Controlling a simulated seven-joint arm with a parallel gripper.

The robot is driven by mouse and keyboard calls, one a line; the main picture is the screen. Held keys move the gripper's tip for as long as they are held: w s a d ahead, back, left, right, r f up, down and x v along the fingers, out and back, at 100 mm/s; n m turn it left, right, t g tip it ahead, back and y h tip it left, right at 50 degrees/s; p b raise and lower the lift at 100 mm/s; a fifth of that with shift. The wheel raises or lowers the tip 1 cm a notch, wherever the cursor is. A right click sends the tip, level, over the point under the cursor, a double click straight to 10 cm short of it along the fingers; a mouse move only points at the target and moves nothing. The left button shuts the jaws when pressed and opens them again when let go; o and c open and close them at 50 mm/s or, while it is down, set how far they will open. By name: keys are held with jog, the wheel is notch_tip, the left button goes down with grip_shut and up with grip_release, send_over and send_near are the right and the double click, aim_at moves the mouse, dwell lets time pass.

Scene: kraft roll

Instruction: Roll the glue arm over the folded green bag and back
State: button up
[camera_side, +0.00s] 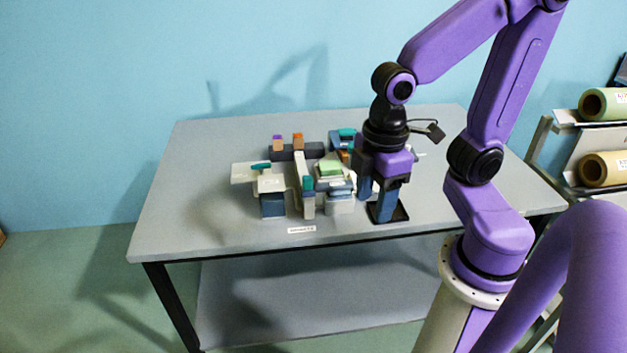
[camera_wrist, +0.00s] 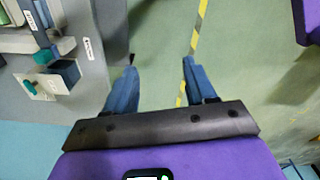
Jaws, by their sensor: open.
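A small folded green bag (camera_side: 330,167) lies on top of a stack at the right of the bench assembly in the side view. A long pale bar (camera_side: 301,172) with a teal block (camera_side: 308,183) near its front end lies just left of it; I cannot tell for sure whether this is the glue arm. My gripper (camera_side: 377,204) is right of the assembly, pointing down, apart from the bag. In the wrist view my gripper (camera_wrist: 159,65) has its two blue fingers spread with nothing between them.
The grey table (camera_side: 190,205) has free room left and right of the assembly. A pale plate with a teal handle (camera_side: 261,166) is at its left; the handle shows in the wrist view (camera_wrist: 28,86). A rack with rolls (camera_side: 603,168) stands at the far right.

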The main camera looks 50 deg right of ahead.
jog(key=w+d+r+m, duration=0.1)
jog(key=w+d, duration=0.1)
jog(key=w, duration=1.2)
jog(key=m, duration=0.2)
send_over(307, 176)
notch_tip(307, 176, down, 17)
jog(key=shift+s+a+f, duration=0.1)
jog(key=shift+s, duration=0.05)
grip_shut()
